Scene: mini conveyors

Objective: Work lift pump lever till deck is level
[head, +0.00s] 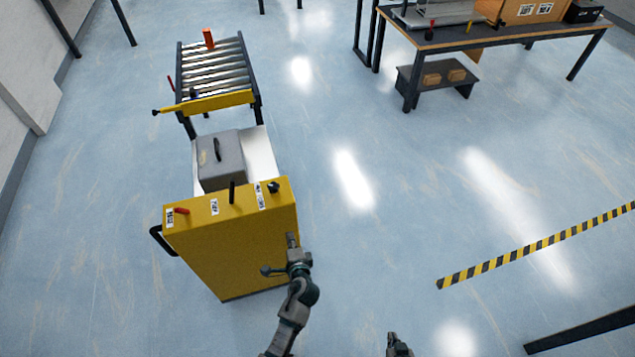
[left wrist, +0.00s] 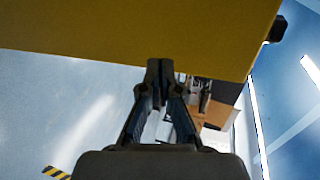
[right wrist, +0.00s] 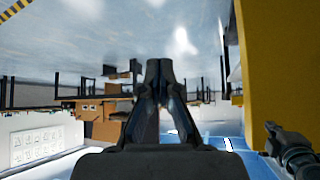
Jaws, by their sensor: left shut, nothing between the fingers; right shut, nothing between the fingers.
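The yellow lift cart (head: 235,240) stands left of centre in the head view. On its top are a short upright black lever (head: 232,192), a red lever (head: 181,210) and a black knob (head: 273,187). Their labels are too small to read, so I cannot tell which is the pump lever. The white deck (head: 262,155) behind carries a grey case; its level against the conveyor is unclear. My left gripper (head: 291,238) is shut and empty by the cart's right edge, below the top; contact is unclear. My right gripper (head: 393,337) is shut and empty, low and right of the cart.
A roller conveyor (head: 215,68) with a yellow bar (head: 215,102) across its near end stands beyond the deck. A black handle (head: 160,240) sticks out at the cart's left. A workbench (head: 480,38) stands at the back right. The floor right of the cart is clear.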

